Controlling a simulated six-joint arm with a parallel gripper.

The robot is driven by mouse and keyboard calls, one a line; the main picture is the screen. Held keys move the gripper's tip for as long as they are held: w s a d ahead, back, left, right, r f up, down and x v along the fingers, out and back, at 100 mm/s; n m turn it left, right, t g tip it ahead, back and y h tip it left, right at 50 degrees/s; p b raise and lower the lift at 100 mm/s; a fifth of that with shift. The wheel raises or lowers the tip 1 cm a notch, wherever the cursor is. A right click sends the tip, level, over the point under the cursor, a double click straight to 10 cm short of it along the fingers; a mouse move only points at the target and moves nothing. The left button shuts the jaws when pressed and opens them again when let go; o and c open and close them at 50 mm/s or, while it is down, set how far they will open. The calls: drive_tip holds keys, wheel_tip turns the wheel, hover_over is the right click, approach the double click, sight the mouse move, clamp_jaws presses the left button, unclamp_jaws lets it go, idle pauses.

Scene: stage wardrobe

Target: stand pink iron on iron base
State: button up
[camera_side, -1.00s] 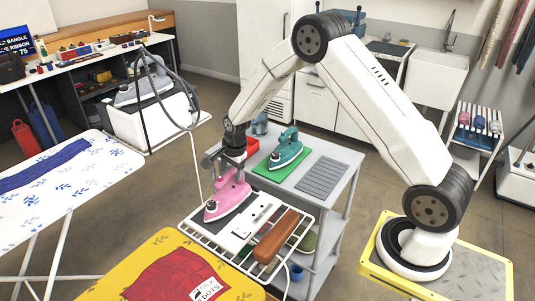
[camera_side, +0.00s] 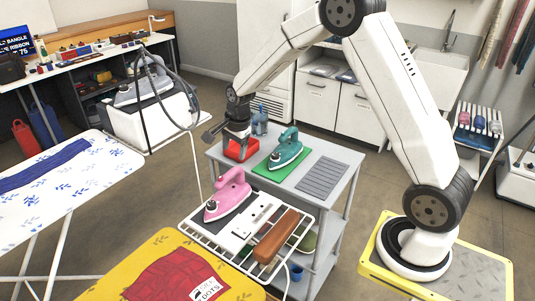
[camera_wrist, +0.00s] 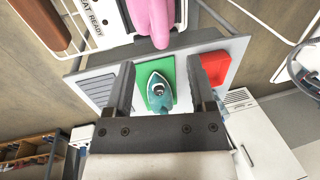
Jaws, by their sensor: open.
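Whether the dark pad is the iron base, I cannot tell.
A teal iron (camera_side: 286,149) stands on a green mat (camera_side: 271,171) on the grey cart (camera_side: 339,159). A red tray (camera_side: 241,148) is beside it. A brown wooden block (camera_side: 275,238) lies on the rack (camera_side: 196,229). A yellow ironing board (camera_side: 150,255) is in front.

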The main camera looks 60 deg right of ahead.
idle(0.4)
drive_tip(key=s+a+r+n, duration=0.1)
drive_tip(key=s+a+n, duration=0.3)
drive_tip(key=s+n, duration=0.5)
drive_tip(key=s+a+n, duration=0.4)
drive_tip(key=s+n, duration=0.5)
drive_tip(key=s, duration=0.3)
drive_tip(key=shift+s+r, duration=0.2)
drive_tip(key=shift+r, duration=0.2)
drive_tip(key=shift+a, duration=0.1)
